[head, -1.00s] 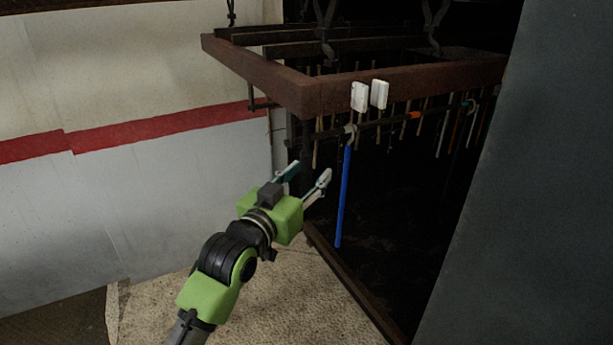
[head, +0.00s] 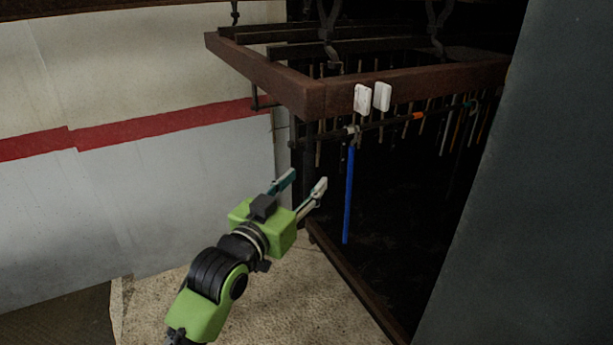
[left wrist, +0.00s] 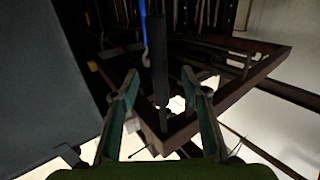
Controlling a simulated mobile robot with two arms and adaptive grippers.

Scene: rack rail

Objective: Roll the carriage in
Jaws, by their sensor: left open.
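The carriage appears to be the rusty brown hanging frame (head: 405,82), held from above by dark hooks, with a row of thin rods below it. Two white blocks (head: 372,97) sit on its front beam. A blue rod (head: 349,195) hangs from a dark bar under the frame; its upper part shows in the left wrist view (left wrist: 142,32). My left gripper (head: 303,181) is open and empty, left of the blue rod and below the frame's near corner, apart from both. Its fingers (left wrist: 160,95) spread in the left wrist view, with the frame beyond them. My right gripper is not seen.
A grey panel (head: 535,190) stands close on the right. A white wall with a red stripe (head: 150,125) fills the left. A dark brown floor rail (head: 352,285) borders the dark opening. The pale floor (head: 270,305) in front looks clear.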

